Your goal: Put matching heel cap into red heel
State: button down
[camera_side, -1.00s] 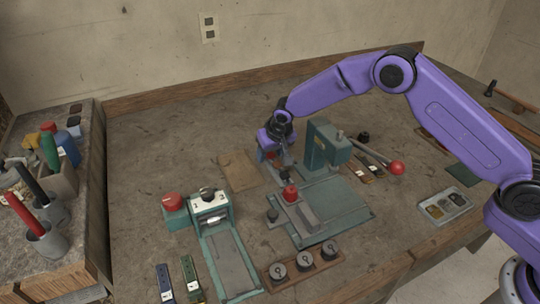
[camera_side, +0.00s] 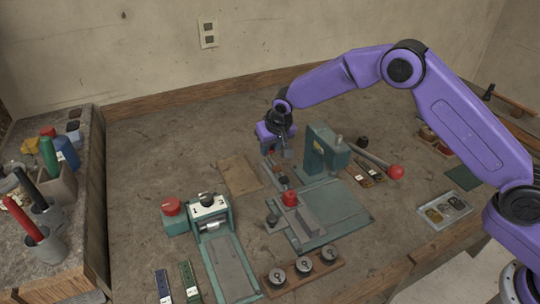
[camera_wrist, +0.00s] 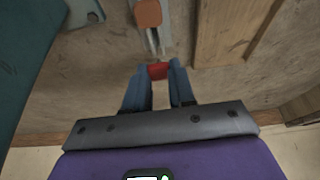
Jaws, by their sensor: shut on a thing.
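My gripper (camera_side: 277,152) is behind and left of the green press, raised above the bench. In the wrist view its blue fingers (camera_wrist: 158,73) are shut on a small red piece (camera_wrist: 158,71), which shows between the tips; I cannot tell whether it is the heel cap. Beyond the fingertips, an orange-brown block (camera_wrist: 148,13) sits at the end of a grey strip on the bench, apart from the held piece. I cannot tell for sure which part is the red heel. The held piece is not clear in the side view.
The green press (camera_side: 322,150), with its red-knobbed lever (camera_side: 396,172), stands close right of my gripper. A red-topped clamp (camera_side: 290,198) is in front. A tray (camera_side: 445,209) lies at right. The bench behind is clear.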

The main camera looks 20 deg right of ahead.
aim_at(271, 151)
notch_tip(271, 151, up, 6)
jog(key=shift+f, duration=0.2)
jog(key=shift+r, duration=0.25)
jog(key=shift+s+r+n, duration=0.1)
jog(key=shift+s+n, duration=0.1)
jog(key=shift+n, duration=0.2)
jog(key=s+n+g, duration=0.3)
jog(key=s+n, duration=0.2)
jog(key=n, duration=0.6)
jog(key=s+a+n+g, duration=0.1)
jog(key=s+n+g, duration=0.2)
jog(key=n, duration=0.9)
jog(key=s+a+n+g, duration=0.1)
jog(key=s+n+g, duration=0.2)
jog(key=s+n, duration=0.4)
jog(key=shift+r+n, duration=0.15)
jog(key=shift+n, duration=1)
jog(key=shift+r+n, duration=0.15)
jog(key=shift+n, duration=1)
jog(key=shift+f, duration=2.4)
